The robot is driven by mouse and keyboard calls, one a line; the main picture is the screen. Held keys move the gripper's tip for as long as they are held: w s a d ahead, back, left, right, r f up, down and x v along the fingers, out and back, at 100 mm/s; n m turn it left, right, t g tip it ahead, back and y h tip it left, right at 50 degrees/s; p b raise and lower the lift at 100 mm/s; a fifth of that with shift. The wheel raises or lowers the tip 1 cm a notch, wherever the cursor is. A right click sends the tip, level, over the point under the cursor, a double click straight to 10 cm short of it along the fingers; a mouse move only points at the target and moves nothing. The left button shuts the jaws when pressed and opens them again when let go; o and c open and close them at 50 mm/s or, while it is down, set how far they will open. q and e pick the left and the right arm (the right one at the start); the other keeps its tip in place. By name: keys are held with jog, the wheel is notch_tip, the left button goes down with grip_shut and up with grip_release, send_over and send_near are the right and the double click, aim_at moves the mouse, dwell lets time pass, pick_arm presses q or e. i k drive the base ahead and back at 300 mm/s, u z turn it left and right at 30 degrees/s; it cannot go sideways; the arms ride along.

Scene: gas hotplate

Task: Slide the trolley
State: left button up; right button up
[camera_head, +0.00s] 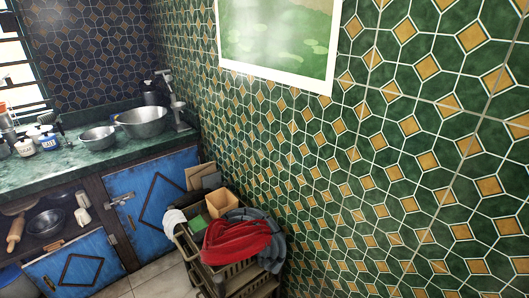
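The trolley (228,271) is a dark, slatted cart standing on the tiled floor against the green tiled wall, at the bottom middle of the head view. A red cloth (236,241) and a grey cloth (270,240) hang over its top. A wooden box (222,204), a green item (198,223) and a white item (173,221) also sit on it. The lower part of the trolley is cut off by the frame's bottom edge. Neither of my grippers is in view.
A green counter (70,160) with metal bowls (143,122) and jars runs along the left, above blue cabinet doors (155,200). Boards (203,177) lean in the corner behind the trolley. Some pale floor (160,279) is clear left of the trolley.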

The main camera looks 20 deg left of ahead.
aim_at(236, 247)
jog(key=u, duration=1.25)
jog(key=k, duration=0.45)
jog(key=u, duration=0.2)
jog(key=i, duration=0.9)
jog(key=z, duration=0.7)
